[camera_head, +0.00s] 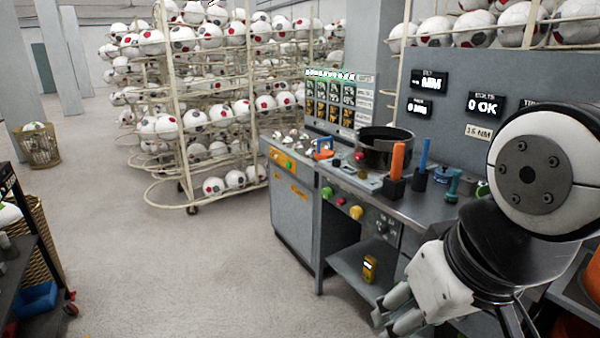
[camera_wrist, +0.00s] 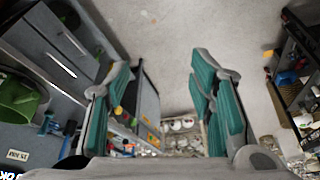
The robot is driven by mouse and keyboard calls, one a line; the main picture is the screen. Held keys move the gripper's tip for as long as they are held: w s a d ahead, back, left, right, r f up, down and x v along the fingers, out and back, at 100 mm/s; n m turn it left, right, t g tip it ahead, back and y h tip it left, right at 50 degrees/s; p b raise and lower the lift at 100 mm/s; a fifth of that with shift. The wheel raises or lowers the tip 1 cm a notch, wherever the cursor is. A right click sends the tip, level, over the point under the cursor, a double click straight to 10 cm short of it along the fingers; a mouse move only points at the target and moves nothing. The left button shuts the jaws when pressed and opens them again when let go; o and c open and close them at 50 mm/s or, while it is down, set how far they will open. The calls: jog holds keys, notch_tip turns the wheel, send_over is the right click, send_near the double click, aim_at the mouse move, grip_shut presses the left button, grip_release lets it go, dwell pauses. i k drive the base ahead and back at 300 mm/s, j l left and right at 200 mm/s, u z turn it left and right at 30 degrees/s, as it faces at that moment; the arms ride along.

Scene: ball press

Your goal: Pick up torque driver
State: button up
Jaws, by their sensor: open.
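A tool with an orange handle (camera_head: 398,158) stands upright in a black holder (camera_head: 394,188) on the workbench. A blue-handled tool (camera_head: 423,155) stands upright in a holder to its right, and a teal tool (camera_head: 453,184) stands farther right. I cannot tell for certain which of these is the torque driver. My gripper (camera_head: 392,312) is in front of the bench, lower than its top and apart from the tools. In the wrist view my gripper (camera_wrist: 160,66) has its teal-padded fingers spread wide with nothing between them.
The grey workbench (camera_head: 293,205) carries a dark round pan (camera_head: 385,148) and a parts display board (camera_head: 335,101). A yellow device (camera_head: 370,267) is on its lower shelf. Ball racks (camera_head: 177,100) stand behind; a dark shelf cart (camera_head: 35,240) is at left. Floor between is clear.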

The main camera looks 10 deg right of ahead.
aim_at(399, 148)
jog(key=i+l+z, duration=0.15)
jog(key=i+z, duration=0.25)
jog(key=i+l+z, duration=0.1)
jog(key=i+z, duration=0.15)
jog(key=z, duration=0.15)
jog(key=i+z, duration=0.4)
jog(key=i+j+z, duration=0.2)
jog(key=z, duration=0.2)
jog(key=i, duration=0.05)
